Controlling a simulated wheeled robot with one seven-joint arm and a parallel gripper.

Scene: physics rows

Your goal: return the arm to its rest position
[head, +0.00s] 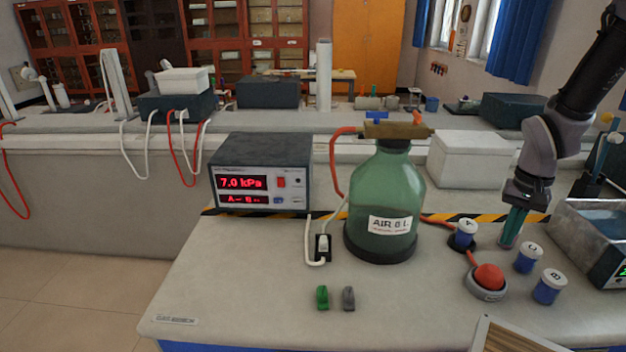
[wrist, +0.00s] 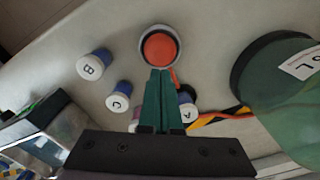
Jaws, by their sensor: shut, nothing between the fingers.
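My arm (head: 540,145) reaches down from the upper right in the head view. My gripper (head: 507,244) points down above the bench, between the jar labelled A (head: 465,235) and the jar labelled C (head: 528,258). Its green fingers are shut with nothing between them. In the wrist view my gripper (wrist: 159,72) shows its closed fingertips overlapping the lower edge of the red ball (wrist: 160,48) in the picture. The fingers partly hide jar A in that view. I cannot tell the exact height of the tips above the bench.
A green bottle (head: 385,190) stands left of the gripper, with a pressure meter (head: 260,175) beyond it. Jar B (head: 549,287) and a metal box (head: 598,240) are to the right. A white box (head: 470,160) stands behind. The front left bench (head: 235,285) is clear.

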